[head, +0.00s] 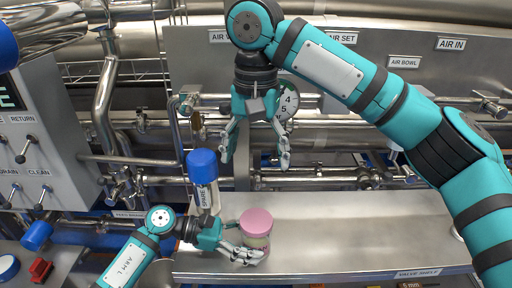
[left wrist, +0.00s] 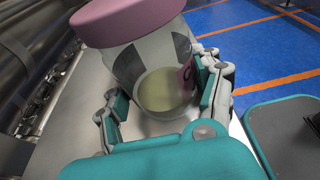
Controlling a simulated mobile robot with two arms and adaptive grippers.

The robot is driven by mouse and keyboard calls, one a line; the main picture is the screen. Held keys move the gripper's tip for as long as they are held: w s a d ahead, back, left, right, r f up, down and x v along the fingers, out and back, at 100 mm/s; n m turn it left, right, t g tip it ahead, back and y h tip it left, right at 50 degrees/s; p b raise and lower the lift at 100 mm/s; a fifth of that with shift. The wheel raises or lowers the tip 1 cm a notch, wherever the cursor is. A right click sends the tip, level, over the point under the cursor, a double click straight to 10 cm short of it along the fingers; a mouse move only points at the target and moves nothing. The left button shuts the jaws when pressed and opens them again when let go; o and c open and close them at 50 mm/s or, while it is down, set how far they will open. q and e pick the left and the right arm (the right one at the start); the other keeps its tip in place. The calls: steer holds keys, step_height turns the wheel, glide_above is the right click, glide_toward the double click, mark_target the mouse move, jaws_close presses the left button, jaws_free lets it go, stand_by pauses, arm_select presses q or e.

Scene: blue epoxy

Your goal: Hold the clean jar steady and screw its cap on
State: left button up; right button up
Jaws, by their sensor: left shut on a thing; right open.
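A clear jar (head: 258,243) stands on the steel shelf (head: 350,235) with a pink cap (head: 257,220) on its mouth. My left gripper (head: 243,252) is shut around the jar's lower body. In the left wrist view, the jar (left wrist: 150,62) sits between the fingers (left wrist: 163,97), with pale yellow contents at its bottom and the pink cap (left wrist: 122,18) on top. I cannot tell how tight the cap is. My right gripper (head: 255,160) is open and empty, pointing down above the jar and cap, clear of both.
A container marked SPARE with a blue cap (head: 202,165) stands just left of the jar. Steel pipes and a gauge (head: 288,101) lie behind my right gripper. A control panel (head: 35,140) stands at the left. The shelf right of the jar is mostly clear.

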stand_by(0.3)
arm_select(q)
steer(key=o, duration=1.8)
steer(key=v, duration=1.2)
